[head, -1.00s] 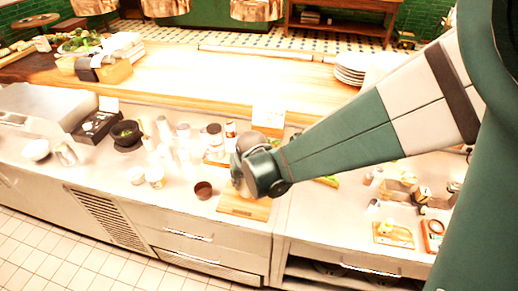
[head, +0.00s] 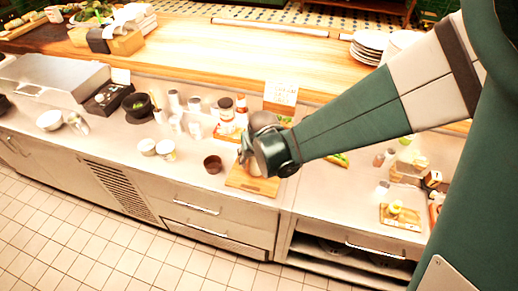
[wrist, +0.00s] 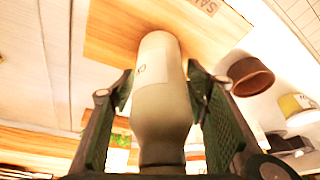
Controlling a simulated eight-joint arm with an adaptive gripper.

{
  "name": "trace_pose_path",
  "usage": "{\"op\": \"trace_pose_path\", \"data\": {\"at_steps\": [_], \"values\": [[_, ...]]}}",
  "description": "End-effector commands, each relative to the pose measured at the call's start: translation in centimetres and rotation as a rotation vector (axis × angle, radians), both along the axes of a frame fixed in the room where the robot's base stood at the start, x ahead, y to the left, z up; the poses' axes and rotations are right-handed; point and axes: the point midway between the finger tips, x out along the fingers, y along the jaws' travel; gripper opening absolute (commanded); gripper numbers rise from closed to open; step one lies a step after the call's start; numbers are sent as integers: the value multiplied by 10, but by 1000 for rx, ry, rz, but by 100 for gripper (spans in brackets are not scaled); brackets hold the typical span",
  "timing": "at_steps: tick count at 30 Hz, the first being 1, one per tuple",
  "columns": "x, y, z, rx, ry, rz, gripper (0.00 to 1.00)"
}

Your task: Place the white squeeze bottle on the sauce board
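The sauce board (head: 262,187), a light wooden board with dark lettering, lies near the counter's front edge. It also fills the top of the wrist view (wrist: 110,35). The white squeeze bottle (wrist: 160,95), pale with a small label, stands between my fingers with its narrow end towards my palm and its base end over the board. In the head view my gripper (head: 248,158) is over the board and mostly hides the bottle. I cannot tell whether the base touches the wood.
A brown cup (head: 213,164) stands just left of the board and also shows in the wrist view (wrist: 250,76). Two small tubs (head: 157,149) are further left. Several jars and bottles, including a dark-lidded jar (head: 225,107), and a sign card (head: 281,94) stand behind.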

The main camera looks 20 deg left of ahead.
Motion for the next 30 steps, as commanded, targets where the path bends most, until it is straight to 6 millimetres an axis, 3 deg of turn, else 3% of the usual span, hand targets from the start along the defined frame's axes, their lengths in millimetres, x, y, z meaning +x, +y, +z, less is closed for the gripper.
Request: {"op": "trace_pose_path", "data": {"at_steps": [14, 30], "values": [[-2, -1, 8, 0, 0, 0, 47], [-18, -10, 51, 0, 0, 0, 47]]}}
